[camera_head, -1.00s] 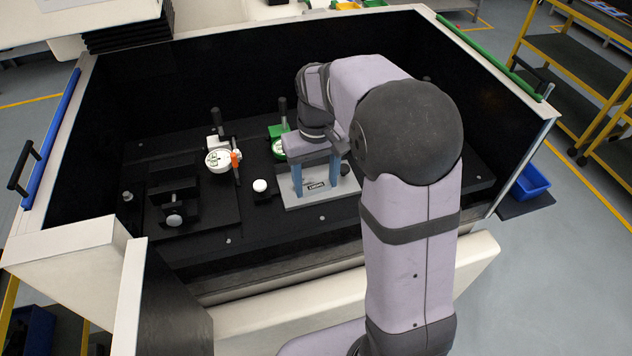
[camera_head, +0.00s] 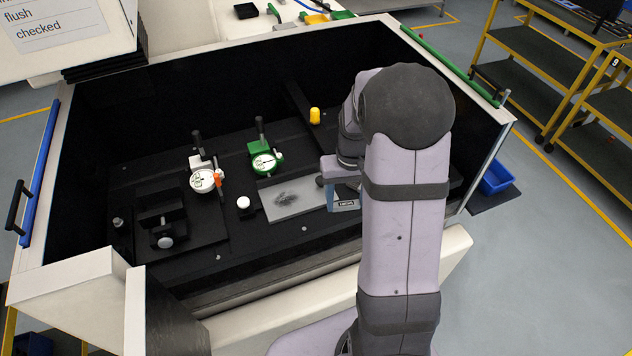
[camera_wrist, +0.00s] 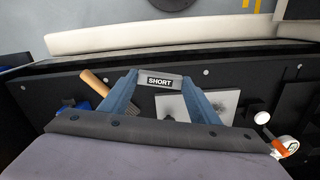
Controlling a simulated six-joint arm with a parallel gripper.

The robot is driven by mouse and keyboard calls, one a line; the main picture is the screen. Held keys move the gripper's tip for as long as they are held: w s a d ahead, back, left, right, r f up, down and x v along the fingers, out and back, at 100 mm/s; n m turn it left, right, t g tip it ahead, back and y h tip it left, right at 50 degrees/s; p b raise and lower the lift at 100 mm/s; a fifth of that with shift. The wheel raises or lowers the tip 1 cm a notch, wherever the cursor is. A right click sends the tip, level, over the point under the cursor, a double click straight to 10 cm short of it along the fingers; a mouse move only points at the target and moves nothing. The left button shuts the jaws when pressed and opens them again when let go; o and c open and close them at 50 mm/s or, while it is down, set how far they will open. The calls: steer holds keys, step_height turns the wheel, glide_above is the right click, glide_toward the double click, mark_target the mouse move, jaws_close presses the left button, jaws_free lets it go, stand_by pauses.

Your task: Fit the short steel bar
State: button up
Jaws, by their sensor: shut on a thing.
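My gripper (camera_head: 343,196) is shut on the short steel bar (camera_head: 346,204), a small grey bar whose black label reads SHORT in the wrist view (camera_wrist: 160,82). There the bar spans between the two blue fingertips, label facing the camera. In the head view it is at the right end of the grey plate (camera_head: 310,194); whether it touches the plate cannot be told. A black block fixture with a round knob (camera_head: 165,242) stands at the left of the bench, apart from my gripper.
A white dial gauge (camera_head: 203,181) and a green dial gauge (camera_head: 265,162) stand behind the plate. A white round knob (camera_head: 243,202) is left of it. A yellow piece (camera_head: 315,116) is farther back. A wooden handle (camera_wrist: 95,82) shows in the wrist view. Dark walls enclose the bench.

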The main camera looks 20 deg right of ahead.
steer(key=w+d+m+p, duration=0.1)
steer(key=d+p, duration=0.1)
steer(key=d, duration=0.3)
steer(key=w+d+f+m+p, duration=0.1)
steer(key=d+p, duration=0.1)
steer(key=d, duration=0.4)
steer(key=w+d+f+p, duration=0.1)
steer(key=d+p, duration=0.1)
steer(key=d, duration=0.3)
steer(key=shift+d+f+m, duration=0.2)
steer(key=shift+d+m, duration=0.2)
steer(key=w+d+r, duration=0.1)
steer(key=w+d, duration=0.1)
steer(key=w+d+r+n, duration=0.1)
steer(key=w+d+r, duration=0.1)
steer(key=w, duration=0.1)
steer(key=w+d+r+n, duration=0.1)
steer(key=w+d+r, duration=0.1)
steer(key=shift+w+d+r, duration=0.15)
steer(key=shift+w+r, duration=0.05)
steer(key=shift+r, duration=0.05)
steer(key=shift+s+r+n, duration=0.1)
steer(key=shift+r+n, duration=0.25)
steer(key=shift+n, duration=0.5)
steer(key=shift+r+n, duration=0.35)
steer(key=shift+n, duration=0.5)
steer(key=shift+f+b, duration=1.7)
steer(key=shift+f, duration=1.2)
steer(key=shift+f+b, duration=0.55)
steer(key=shift+f, duration=0.2)
